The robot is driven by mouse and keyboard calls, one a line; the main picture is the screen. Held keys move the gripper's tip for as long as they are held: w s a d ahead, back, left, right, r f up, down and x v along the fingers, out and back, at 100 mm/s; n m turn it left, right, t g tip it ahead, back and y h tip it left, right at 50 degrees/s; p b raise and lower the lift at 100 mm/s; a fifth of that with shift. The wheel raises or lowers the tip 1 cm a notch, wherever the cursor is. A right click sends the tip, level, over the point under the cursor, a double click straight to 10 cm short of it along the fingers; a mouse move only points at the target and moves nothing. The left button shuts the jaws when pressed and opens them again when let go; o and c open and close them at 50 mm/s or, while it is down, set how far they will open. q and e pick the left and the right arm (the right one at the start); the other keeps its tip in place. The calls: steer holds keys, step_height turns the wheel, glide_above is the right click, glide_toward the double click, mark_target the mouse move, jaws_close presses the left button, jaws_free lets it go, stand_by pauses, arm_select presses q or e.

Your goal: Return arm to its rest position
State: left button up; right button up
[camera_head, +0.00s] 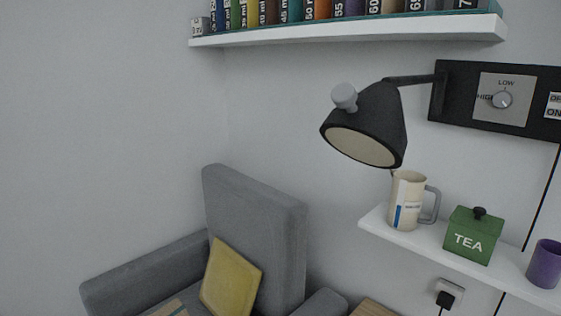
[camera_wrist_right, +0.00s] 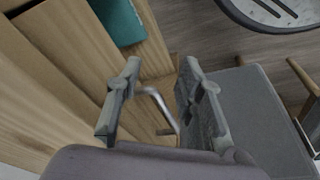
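My right gripper (camera_wrist_right: 160,95) shows in the right wrist view, its two grey fingers spread apart. Nothing is held between the fingers. Behind them are wooden drawer-like surfaces (camera_wrist_right: 75,70) and a curved metal handle or rail (camera_wrist_right: 158,100). Neither arm and neither gripper shows in the head view, so my left gripper is out of sight.
The head view shows a grey armchair (camera_head: 255,215) with a yellow cushion (camera_head: 231,277), a black wall lamp (camera_head: 375,120), and a white shelf (camera_head: 435,241) holding a mug (camera_head: 406,203), a green tea box (camera_head: 473,237) and a purple cup (camera_head: 545,264). A book shelf (camera_head: 350,32) is above.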

steer(key=s+d+f+g+p, duration=0.1)
steer(key=s+d+f, duration=0.2)
steer(key=s+f, duration=1.6)
step_height(320, 180, down, 3)
steer(key=shift+d+r+g, duration=0.15)
steer(key=shift+g, duration=0.15)
